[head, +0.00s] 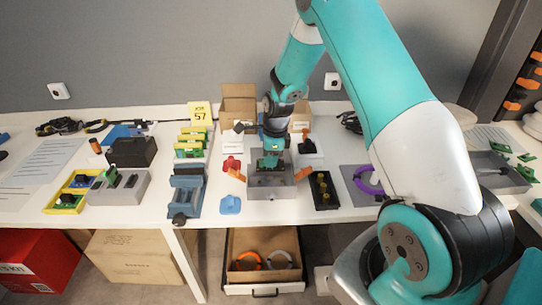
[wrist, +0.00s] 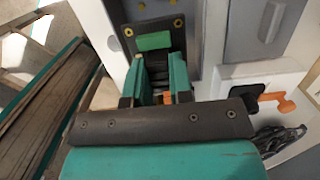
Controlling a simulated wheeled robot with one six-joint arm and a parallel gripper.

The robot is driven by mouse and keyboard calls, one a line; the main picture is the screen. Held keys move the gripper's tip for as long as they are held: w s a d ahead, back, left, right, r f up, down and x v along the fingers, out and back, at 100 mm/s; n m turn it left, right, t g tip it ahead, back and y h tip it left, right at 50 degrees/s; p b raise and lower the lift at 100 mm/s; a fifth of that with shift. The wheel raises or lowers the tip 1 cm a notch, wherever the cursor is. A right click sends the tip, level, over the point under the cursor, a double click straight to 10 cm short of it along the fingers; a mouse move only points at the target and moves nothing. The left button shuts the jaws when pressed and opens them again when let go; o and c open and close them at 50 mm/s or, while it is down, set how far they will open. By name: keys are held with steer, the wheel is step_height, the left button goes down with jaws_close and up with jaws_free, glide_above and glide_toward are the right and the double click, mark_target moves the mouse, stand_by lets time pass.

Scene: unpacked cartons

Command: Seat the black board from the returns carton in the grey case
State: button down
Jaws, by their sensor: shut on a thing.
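My gripper (head: 271,160) points down over the grey case (head: 270,193) at the middle of the table. In the wrist view its two teal fingers (wrist: 160,82) are shut on the black board (wrist: 155,22), which carries a green block and brass-ringed holes near its corners. Grey case surfaces (wrist: 210,50) show beside the board. The board's lower part is hidden between the fingers, and I cannot tell whether it touches the case floor. In the head view the gripper mostly hides the board.
A black tray with brass posts (head: 323,190) stands right of the case. Orange pieces (head: 235,174) lie beside it. A blue vise-like fixture (head: 187,190) and green boards in a rack (head: 192,143) are at left. Open cartons (head: 239,107) stand behind; another (head: 264,243) is below the table.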

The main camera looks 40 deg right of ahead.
steer(key=shift+f, duration=0.5)
steer(key=shift+f, duration=0.1)
steer(key=shift+f+b, duration=2.05)
steer(key=shift+f, duration=1.2)
steer(key=c, duration=0.9)
jaws_free()
steer(key=shift+c, duration=0.2)
steer(key=shift+r, duration=0.1)
step_height(320, 180, up, 17)
steer(key=s+d, duration=0.1)
steer(key=d, duration=0.1)
